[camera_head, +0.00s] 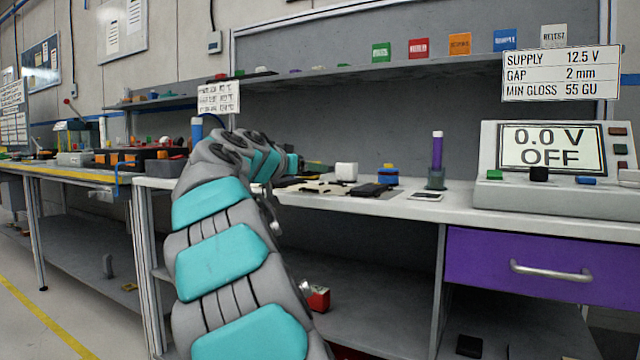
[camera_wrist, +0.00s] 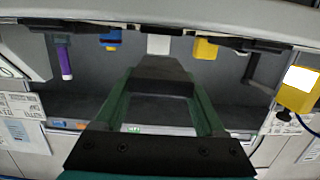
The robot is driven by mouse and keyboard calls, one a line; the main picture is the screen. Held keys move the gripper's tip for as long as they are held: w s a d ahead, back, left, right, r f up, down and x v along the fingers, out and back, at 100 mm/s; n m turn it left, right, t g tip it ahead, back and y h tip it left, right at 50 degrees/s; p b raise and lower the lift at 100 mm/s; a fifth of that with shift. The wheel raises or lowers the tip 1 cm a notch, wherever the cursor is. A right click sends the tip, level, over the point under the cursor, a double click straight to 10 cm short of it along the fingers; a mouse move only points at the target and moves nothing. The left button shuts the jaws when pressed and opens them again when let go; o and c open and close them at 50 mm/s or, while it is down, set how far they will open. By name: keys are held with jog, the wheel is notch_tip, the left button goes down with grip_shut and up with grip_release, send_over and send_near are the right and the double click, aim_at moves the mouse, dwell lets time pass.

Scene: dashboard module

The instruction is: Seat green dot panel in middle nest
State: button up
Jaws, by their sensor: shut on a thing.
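In the wrist view my gripper (camera_wrist: 160,80) has green fingers on both sides of a dark grey slab-like piece (camera_wrist: 160,68), shut on it. The piece seems to be the panel, but no green dot shows on the side I see. In the head view my grey and teal arm bends over the bench, and its far end hides most of the gripper. A flat beige and black fixture (camera_head: 322,187) lies on the bench just beside the arm's end. I cannot make out separate nests or tell which one is the middle.
On the white bench (camera_head: 480,204) stand a white block (camera_head: 346,172), a blue and yellow part (camera_head: 387,176) and a purple cylinder (camera_head: 437,153) in a dark holder. A power supply box (camera_head: 555,160) is at right. A shelf (camera_head: 400,70) with coloured blocks runs behind.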

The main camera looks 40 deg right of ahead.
jog(key=x, duration=0.5)
jog(key=shift+d+r, duration=0.15)
jog(key=shift+d, duration=0.1)
jog(key=shift+f, duration=1.8)
jog(key=shift+f+b, duration=0.2)
jog(key=shift+b, duration=0.3)
jog(key=o, duration=1.4)
jog(key=shift+r, duration=0.1)
